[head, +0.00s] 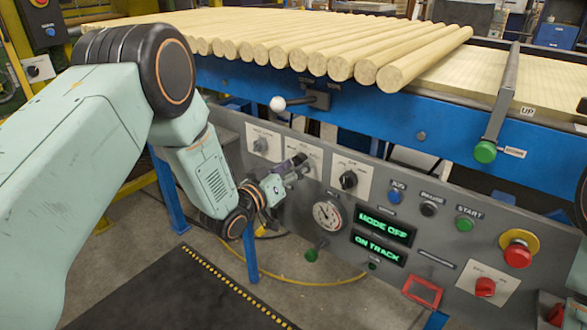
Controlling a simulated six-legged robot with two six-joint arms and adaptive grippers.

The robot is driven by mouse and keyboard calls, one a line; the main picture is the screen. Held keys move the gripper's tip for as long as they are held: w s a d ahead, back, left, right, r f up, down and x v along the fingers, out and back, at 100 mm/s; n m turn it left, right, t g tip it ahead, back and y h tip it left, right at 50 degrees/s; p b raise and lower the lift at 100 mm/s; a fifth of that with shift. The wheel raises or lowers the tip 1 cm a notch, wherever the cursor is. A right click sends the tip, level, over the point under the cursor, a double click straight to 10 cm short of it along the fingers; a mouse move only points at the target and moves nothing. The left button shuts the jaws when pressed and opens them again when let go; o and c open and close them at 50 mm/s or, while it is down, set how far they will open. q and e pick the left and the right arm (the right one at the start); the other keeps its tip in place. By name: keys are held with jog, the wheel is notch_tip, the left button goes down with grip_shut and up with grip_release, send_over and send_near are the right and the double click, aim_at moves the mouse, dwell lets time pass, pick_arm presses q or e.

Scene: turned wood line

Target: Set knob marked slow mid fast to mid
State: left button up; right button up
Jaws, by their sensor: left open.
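The grey control panel (440,230) carries three white plates with knobs at its upper left. The left plate (264,145) has a grey knob, and the right plate (351,180) has a black knob (348,180). The middle plate (305,152) is partly covered by my left gripper (297,168), which is open in front of it. The knob on that plate is hidden or not distinguishable. The lettering is too small to read, so I cannot tell which knob is marked slow mid fast or where it points. My right gripper is out of view.
A round gauge (327,214), green displays (386,226), buttons and a red emergency stop (517,254) lie right of the gripper. A white-ball lever (278,104) juts out above it. Wooden rods (330,50) lie on the blue line. A dark mat (175,295) covers the floor.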

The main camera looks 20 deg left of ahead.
pick_arm(q)
jog(key=shift+c, duration=0.3)
jog(key=c, duration=1.1)
jog(key=m+p, duration=0.2)
jog(key=m, duration=0.3)
jog(key=shift+a+m, duration=0.1)
jog(key=shift+m, duration=0.3)
jog(key=m+p, duration=0.1)
jog(key=m, duration=0.4)
jog(key=shift+w+m+p, duration=0.1)
jog(key=shift+m+p, duration=0.2)
jog(key=shift+m, duration=0.1)
jog(key=o, duration=1.2)
jog(key=shift+c, duration=0.2)
